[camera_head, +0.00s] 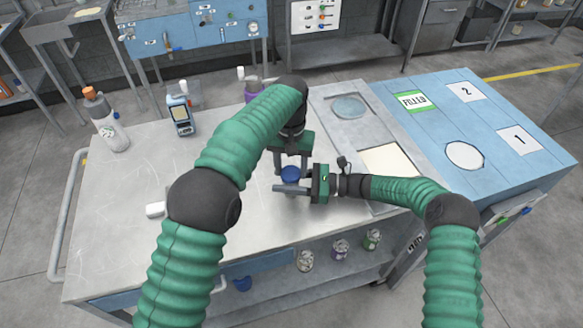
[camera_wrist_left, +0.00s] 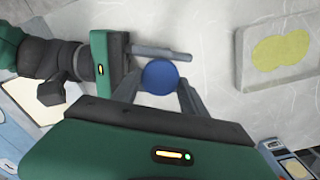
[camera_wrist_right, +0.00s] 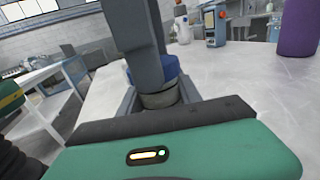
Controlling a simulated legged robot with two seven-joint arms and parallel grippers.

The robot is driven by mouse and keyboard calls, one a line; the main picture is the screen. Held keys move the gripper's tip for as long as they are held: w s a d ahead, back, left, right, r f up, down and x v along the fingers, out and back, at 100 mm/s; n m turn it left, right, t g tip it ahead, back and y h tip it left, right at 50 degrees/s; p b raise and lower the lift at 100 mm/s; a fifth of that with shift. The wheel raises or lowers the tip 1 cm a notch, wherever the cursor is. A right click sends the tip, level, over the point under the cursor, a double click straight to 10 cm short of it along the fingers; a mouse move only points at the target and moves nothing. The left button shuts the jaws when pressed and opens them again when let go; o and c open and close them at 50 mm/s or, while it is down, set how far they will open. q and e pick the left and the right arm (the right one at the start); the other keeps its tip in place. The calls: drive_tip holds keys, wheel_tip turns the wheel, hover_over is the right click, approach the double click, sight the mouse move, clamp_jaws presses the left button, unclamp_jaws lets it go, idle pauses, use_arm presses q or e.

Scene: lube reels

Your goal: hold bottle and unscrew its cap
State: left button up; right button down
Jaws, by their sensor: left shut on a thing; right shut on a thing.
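A small bottle with a round blue cap (camera_head: 290,174) stands at the worktable's middle; its body is mostly hidden. My left gripper (camera_head: 291,168) reaches from behind, its fingers on either side of the cap. The left wrist view shows the cap (camera_wrist_left: 160,77) between the fingertips. My right gripper (camera_head: 292,189) comes in from the right, lower down, shut on the bottle. The right wrist view shows the bottle's greyish body (camera_wrist_right: 159,98) between the right fingers, with the blue cap (camera_wrist_right: 168,68) above, partly hidden by a left finger.
A spray bottle (camera_head: 112,130) and a blue handheld device (camera_head: 181,115) stand at the table's back left. A purple container (camera_head: 252,90) is behind my left arm. A tray (camera_head: 350,108) lies at the right, beside a blue bench (camera_head: 440,115). The table's left part is mostly clear.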

use_arm(q)
drive_tip(key=n, duration=0.6)
drive_tip(key=shift+d+r, duration=0.1)
use_arm(e)
drive_tip(key=shift+s+a+f, duration=0.1)
drive_tip(key=shift+s+a, duration=0.05)
use_arm(q)
drive_tip(key=n, duration=0.4)
drive_tip(key=shift+n, duration=0.4)
drive_tip(key=o, duration=1.2)
drive_tip(key=shift+d, duration=0.1)
drive_tip(key=o, duration=0.3)
drive_tip(key=shift+o, duration=0.2)
